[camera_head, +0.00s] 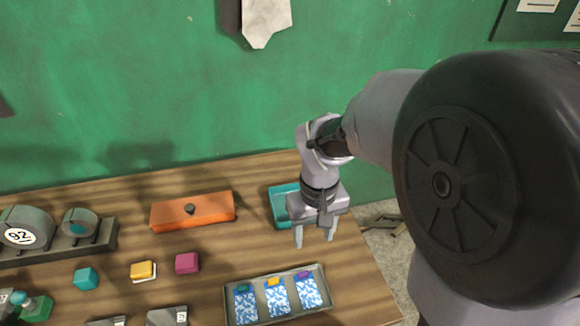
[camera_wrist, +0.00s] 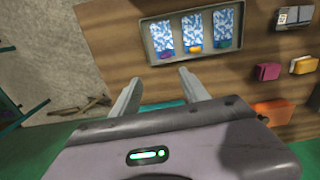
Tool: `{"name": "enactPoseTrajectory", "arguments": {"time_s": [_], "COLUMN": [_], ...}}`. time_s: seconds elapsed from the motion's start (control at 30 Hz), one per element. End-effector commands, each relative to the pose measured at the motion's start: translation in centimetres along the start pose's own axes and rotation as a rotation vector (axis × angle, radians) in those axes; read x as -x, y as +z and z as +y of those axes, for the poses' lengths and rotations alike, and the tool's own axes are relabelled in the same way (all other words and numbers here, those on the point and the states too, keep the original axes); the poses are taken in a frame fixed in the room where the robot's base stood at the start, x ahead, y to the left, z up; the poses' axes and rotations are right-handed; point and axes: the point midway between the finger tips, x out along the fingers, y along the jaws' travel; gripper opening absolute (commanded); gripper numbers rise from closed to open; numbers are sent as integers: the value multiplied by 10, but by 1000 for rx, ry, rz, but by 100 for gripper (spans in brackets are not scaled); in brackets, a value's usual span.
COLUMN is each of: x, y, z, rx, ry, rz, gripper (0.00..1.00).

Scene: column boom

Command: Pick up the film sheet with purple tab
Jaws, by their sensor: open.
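The film sheet with the purple tab (camera_head: 311,293) is a blue-and-white patterned sheet at the right end of a shallow grey tray (camera_head: 228,310). In the wrist view this sheet (camera_wrist: 162,36) is the leftmost one, with its purple tab towards my gripper. Beside it in the tray lie a sheet with a yellow tab (camera_head: 278,300) and a sheet with a teal tab (camera_head: 246,308). My gripper (camera_head: 314,238) points down, open and empty, above the table behind the tray. In the wrist view my gripper's fingers (camera_wrist: 159,77) are apart, short of the purple-tab sheet.
A teal tray (camera_head: 278,205) stands just behind my gripper, partly hidden by it. An orange box with a dark knob (camera_head: 192,212) is to the left. Magenta (camera_head: 187,263), yellow (camera_head: 143,270) and teal (camera_head: 86,279) blocks lie left of the grey tray. The table's right edge is close.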

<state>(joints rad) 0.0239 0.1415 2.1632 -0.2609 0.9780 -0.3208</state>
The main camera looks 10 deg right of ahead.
Motion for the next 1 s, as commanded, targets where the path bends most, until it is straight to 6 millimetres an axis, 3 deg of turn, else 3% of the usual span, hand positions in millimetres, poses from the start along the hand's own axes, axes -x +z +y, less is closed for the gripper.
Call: {"name": "enactPoseTrajectory", "arguments": {"time_s": [0.1, 0.3, 0.57, 0.77, 0.97, 1.0], "x": [-45, -99, -125, -165, -165, -164], "y": [1, 1, -2, -5, -6, -6], "z": [0, -1, -3, -8, -8, -8], "rx": [-1, -1, -1, -3, -3, -3], "ry": [0, -1, 0, -1, -1, -1], "rz": [-5, -2, 1, -1, 1, 1], "gripper": [53, 53, 53, 53, 53, 49]}}
